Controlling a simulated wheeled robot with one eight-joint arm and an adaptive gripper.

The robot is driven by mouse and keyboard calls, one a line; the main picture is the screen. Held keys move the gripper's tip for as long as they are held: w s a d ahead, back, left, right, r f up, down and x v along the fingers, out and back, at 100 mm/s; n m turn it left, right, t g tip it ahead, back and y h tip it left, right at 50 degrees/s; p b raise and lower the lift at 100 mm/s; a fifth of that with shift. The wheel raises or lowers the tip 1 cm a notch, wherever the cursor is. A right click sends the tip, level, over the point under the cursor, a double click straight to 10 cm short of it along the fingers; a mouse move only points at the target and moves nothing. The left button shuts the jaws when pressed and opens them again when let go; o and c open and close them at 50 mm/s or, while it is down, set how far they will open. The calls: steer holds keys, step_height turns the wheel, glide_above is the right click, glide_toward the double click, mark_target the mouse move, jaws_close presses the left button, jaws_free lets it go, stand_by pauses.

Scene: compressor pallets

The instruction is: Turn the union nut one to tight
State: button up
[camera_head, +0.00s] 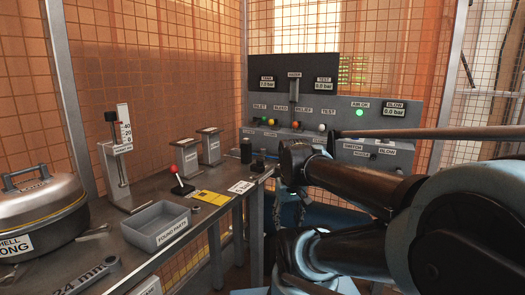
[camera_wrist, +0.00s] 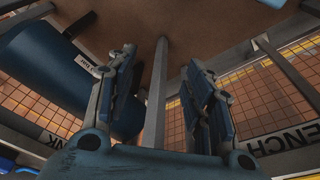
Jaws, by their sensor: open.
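I cannot make out a union nut in either view. My gripper (camera_wrist: 160,62) is open in the wrist view, with its two blue-grey fingers wide apart and nothing held between them. A grey post (camera_wrist: 157,95) shows between the fingers, apparently beyond them. A large blue cylinder (camera_wrist: 50,75) with a small white label lies to the left of the fingers. In the head view my dark arm reaches in from the right, and its end is partly hidden behind its own links near the bench's right end.
The bench (camera_head: 178,222) carries a grey parts tray (camera_head: 157,227), a red-knobbed lever (camera_head: 180,180), a yellow card (camera_head: 211,197) and a round lidded shell (camera_head: 40,215). A control panel (camera_head: 375,112) with a green lamp stands behind. Mesh fencing (camera_head: 155,75) closes the back.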

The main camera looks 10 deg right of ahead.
steer(key=w+r+n, duration=0.2)
steer(key=w+r, duration=1)
step_height(320, 180, up, 12)
steer(key=n+g, duration=0.2)
steer(key=n, duration=0.7)
glide_above(263, 149)
step_height(263, 149, down, 17)
steer(key=shift+w+r, duration=0.1)
steer(key=c, duration=1)
steer(key=shift+c, duration=0.2)
